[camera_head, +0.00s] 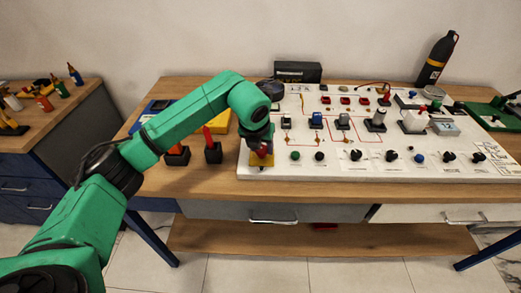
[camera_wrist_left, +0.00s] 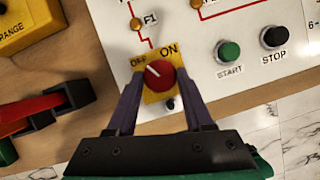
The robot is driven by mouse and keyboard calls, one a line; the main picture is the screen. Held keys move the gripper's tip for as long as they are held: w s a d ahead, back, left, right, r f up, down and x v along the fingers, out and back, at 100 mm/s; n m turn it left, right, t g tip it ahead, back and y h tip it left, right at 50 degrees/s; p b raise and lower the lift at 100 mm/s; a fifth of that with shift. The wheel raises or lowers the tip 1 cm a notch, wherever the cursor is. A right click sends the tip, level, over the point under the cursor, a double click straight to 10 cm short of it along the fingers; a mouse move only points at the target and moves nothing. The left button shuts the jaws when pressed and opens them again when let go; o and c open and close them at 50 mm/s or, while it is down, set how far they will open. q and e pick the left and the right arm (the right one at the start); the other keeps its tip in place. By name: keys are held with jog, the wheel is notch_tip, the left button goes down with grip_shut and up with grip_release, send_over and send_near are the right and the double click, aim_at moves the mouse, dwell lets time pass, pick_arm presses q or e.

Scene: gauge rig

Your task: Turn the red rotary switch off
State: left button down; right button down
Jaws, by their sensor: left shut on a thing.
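The red rotary switch (camera_wrist_left: 161,76) is a round red knob on a yellow plate (camera_wrist_left: 150,97) marked OFF and ON, at the front left corner of the white panel. The white line on the knob points up and left, toward the OFF label. My left gripper (camera_wrist_left: 160,80) is shut on the knob, with one dark finger on each side of it in the left wrist view. In the head view the left gripper (camera_head: 261,149) reaches down to the yellow plate (camera_head: 262,161) and mostly hides the knob. My right gripper is not in view.
The white panel (camera_head: 340,176) carries a green START button (camera_wrist_left: 229,51), a black STOP button (camera_wrist_left: 274,37) and several other switches. Stands with red-handled pieces (camera_head: 213,151) are left of the gripper. The wooden table's front strip (camera_head: 330,190) is clear.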

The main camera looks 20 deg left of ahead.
pick_arm(q)
jog(key=shift+w+d+n+y+b, duration=0.1)
jog(key=shift+n+y+b, duration=0.45)
jog(key=shift+n, duration=0.75)
jog(key=shift+r, duration=0.1)
jog(key=shift+c, duration=1.5)
grip_release()
jog(key=b+v, duration=0.2)
jog(key=v, duration=1.2)
jog(key=shift+r, duration=0.3)
